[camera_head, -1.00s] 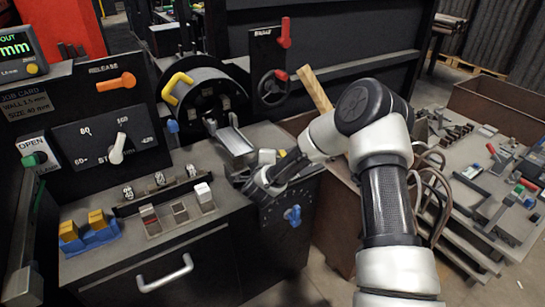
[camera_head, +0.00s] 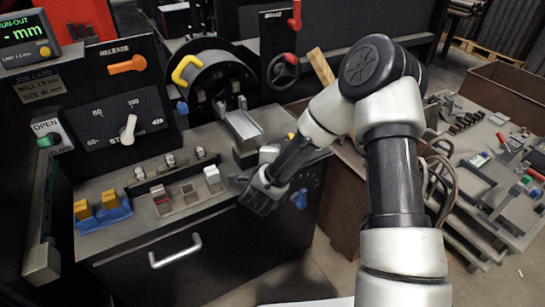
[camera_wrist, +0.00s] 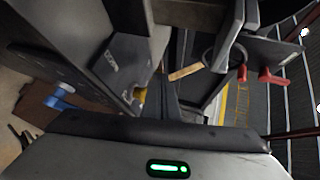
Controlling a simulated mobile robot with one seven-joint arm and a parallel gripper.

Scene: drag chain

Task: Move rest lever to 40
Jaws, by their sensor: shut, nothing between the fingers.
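A blue lever knob (camera_head: 300,198) sits on the dark front panel below the tool rest; I cannot read a label there, so I cannot tell for sure that it is the rest lever. A blue handle (camera_wrist: 62,92) also shows at the left of the wrist view. My gripper (camera_head: 258,202) is shut and empty, in front of the cabinet's right corner, left of the blue knob and apart from it in the picture. The grey tool rest (camera_head: 240,124) stands behind and above my gripper.
An orange release lever (camera_head: 127,65), a white dial pointer (camera_head: 129,130) and a yellow handle (camera_head: 186,69) are on the machine at left. A red-handled wheel (camera_head: 284,70) is behind. A cluttered table (camera_head: 460,205) stands right, with bare floor in front.

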